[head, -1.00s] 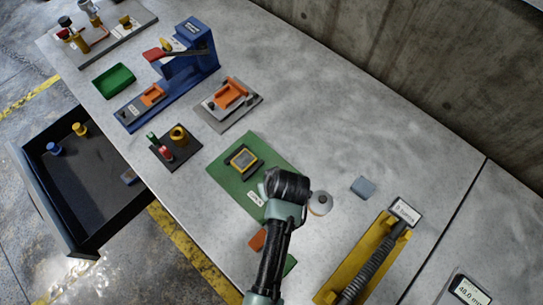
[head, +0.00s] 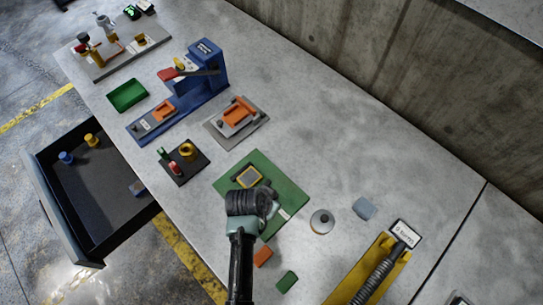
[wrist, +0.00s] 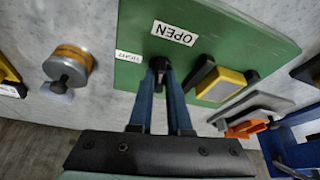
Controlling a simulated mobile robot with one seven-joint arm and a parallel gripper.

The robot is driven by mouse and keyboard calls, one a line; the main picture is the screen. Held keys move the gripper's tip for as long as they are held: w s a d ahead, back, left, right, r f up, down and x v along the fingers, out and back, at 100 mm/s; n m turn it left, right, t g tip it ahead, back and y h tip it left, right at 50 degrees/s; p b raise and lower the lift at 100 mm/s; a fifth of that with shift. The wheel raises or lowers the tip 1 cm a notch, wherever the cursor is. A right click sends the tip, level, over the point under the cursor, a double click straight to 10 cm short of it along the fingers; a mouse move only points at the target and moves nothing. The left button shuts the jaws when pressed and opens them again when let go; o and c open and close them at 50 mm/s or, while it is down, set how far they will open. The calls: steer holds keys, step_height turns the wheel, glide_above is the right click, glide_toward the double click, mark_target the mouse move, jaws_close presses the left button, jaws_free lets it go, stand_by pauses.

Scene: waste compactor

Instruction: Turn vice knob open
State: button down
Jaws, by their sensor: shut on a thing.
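The vice is a green plate (head: 291,190) with a yellow block (head: 247,176) in black jaws. In the wrist view the plate (wrist: 180,62) carries white labels, OPEN (wrist: 174,33) and TIGHT (wrist: 128,56). The dark vice knob (wrist: 157,64) stands by the plate's edge, close to TIGHT. The blue fingers of my gripper (wrist: 162,78) are closed on the knob, one to each side. The yellow block (wrist: 225,84) sits right of the knob there. In the head view my wrist (head: 247,201) covers the lower plate and hides the knob.
A round grey disc (head: 321,221) and a blue-grey block (head: 364,208) lie right of the plate. An orange block (head: 263,256) and a green block (head: 287,281) lie below. A yellow holder with a ribbed hose (head: 374,270) stands at lower right. A drawer (head: 98,190) is open at left.

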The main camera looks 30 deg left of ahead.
steer(key=shift+w+a+m+h, duration=0.15)
steer(key=shift+m+h, duration=0.25)
steer(key=shift+m, duration=0.8)
steer(key=c, duration=0.9)
jaws_free()
steer(key=shift+o, duration=0.2)
steer(key=b+v, duration=0.1)
steer(key=v, duration=1.2)
steer(key=shift+b, duration=0.4)
steer(key=shift+w+a, duration=0.15)
